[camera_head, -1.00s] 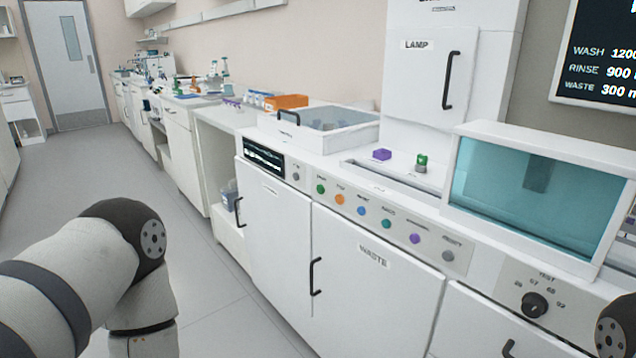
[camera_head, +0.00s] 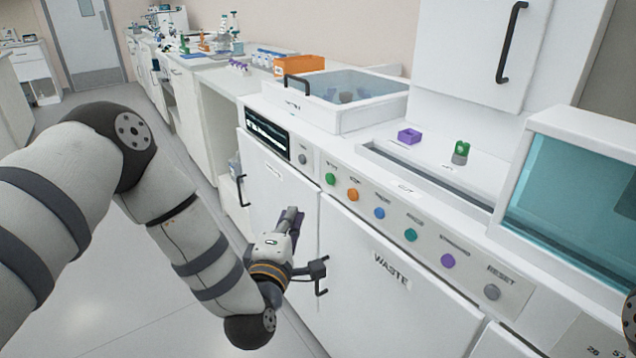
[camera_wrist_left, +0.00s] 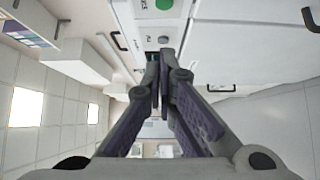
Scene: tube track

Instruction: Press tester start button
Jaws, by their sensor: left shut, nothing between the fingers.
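A row of round buttons runs along the white machine's front panel. A small grey button (camera_head: 302,159) sits further left by the dark display. My left gripper (camera_head: 293,214) is shut and empty, below and left of the green button, apart from the panel. In the left wrist view its fingertips (camera_wrist_left: 160,56) meet just below a grey button (camera_wrist_left: 164,40); the green button (camera_wrist_left: 165,4) is at the top edge. My right gripper is out of view.
A black door handle (camera_head: 320,275) stands out close to my left gripper. A lidded clear basin (camera_head: 350,98), a purple block (camera_head: 409,136) and a green-topped item (camera_head: 461,152) are on the counter. A teal-windowed box (camera_head: 570,190) stands at the right. The floor at left is clear.

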